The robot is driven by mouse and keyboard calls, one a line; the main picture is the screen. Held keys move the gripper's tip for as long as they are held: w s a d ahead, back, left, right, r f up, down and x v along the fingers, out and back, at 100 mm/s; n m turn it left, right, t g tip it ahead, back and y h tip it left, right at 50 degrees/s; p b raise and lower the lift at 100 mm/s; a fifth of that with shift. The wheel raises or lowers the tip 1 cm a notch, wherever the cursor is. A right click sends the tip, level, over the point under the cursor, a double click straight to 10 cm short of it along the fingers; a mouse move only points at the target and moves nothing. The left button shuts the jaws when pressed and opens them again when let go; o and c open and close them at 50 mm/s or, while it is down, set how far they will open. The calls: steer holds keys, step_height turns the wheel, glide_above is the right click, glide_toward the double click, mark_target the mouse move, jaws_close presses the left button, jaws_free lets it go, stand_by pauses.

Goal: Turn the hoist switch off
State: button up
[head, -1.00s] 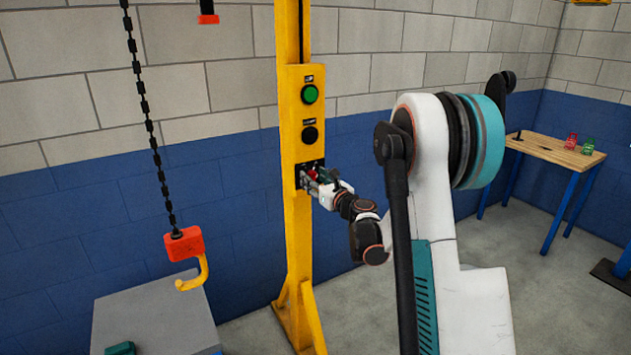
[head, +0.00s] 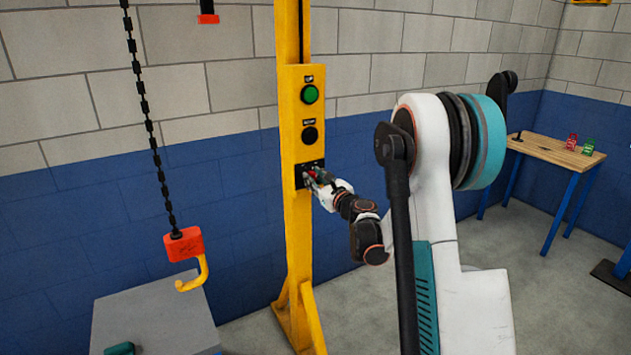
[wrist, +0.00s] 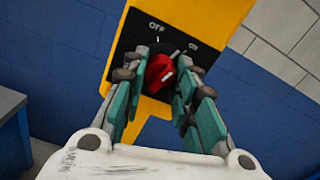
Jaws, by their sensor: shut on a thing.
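The hoist switch is a red rotary knob (wrist: 160,72) on a black plate (wrist: 190,35) marked OFF at upper left and ON at upper right in the wrist view. In the head view the black plate (head: 303,168) sits low on the yellow control panel. My gripper (wrist: 163,66) has its two fingers on either side of the knob and is shut on it; the gripper also shows at the plate in the head view (head: 313,178).
Above the switch, the yellow panel (head: 291,110) carries a green button (head: 310,94) and a black button (head: 310,134). A chain with a red block and yellow hook (head: 184,245) hangs at left over a grey box (head: 150,315). A wooden table (head: 555,151) stands far right.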

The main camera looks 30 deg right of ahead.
steer(key=n, duration=0.9)
steer(key=shift+b, duration=0.35)
steer(key=shift+n, duration=0.4)
steer(key=o, duration=1)
steer(key=shift+o, duration=0.2)
steer(key=s, duration=1.2)
steer(key=shift+d, duration=0.25)
